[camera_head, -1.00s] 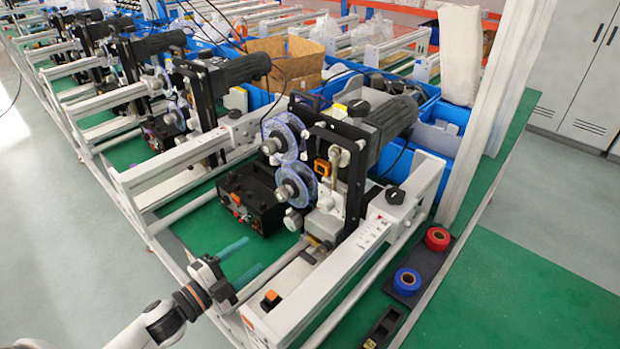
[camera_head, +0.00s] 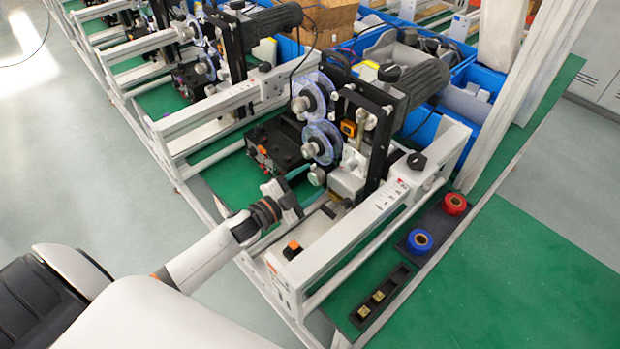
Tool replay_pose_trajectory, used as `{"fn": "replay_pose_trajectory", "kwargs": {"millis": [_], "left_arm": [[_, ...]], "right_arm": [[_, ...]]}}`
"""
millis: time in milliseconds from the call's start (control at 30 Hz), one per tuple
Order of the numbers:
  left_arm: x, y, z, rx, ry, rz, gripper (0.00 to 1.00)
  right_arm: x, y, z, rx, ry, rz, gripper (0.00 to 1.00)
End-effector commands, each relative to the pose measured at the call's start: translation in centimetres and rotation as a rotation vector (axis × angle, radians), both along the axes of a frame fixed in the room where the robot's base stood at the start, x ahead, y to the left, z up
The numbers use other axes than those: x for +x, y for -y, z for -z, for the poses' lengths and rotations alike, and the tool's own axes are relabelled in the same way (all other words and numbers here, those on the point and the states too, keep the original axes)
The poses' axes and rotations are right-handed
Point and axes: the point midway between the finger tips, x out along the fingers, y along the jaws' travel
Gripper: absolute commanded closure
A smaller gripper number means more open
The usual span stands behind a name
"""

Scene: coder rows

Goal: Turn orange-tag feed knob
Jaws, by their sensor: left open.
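The nearest coder machine carries two clear-blue reels and a black motor. An orange tag (camera_head: 348,128) sits on its front plate, with a silver knob (camera_head: 371,122) just right of it. I cannot tell for sure which knob is the feed knob. A black control box (camera_head: 272,147) with small knobs stands left of the reels. My left gripper (camera_head: 313,187) reaches in from the lower left, below the reels and in front of the box. Its teal-tipped fingers are apart, with no object seen between them. The fingertips are partly hard to make out. My right gripper is not in view.
A black tray holds a blue roll (camera_head: 420,240) and a red roll (camera_head: 454,203). Green table is bare at the right.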

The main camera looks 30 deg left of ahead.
Motion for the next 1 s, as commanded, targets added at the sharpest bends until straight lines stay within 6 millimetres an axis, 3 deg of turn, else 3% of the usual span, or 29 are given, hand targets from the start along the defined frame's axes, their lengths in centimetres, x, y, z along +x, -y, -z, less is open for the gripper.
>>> {"fn": "replay_pose_trajectory", "kwargs": {"millis": [400, 667, 1000], "left_arm": [[0.86, 0.30, 0.01, 0.001, 0.000, 0.000, 0.40], [0.84, 0.30, 0.01, 0.001, 0.000, 0.000, 0.82], [0.82, 0.29, 0.08, 0.045, 0.015, 0.001, 0.84]], "right_arm": [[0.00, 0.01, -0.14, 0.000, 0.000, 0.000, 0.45], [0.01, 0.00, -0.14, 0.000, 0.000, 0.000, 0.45], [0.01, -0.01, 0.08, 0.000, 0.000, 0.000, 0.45]]}}
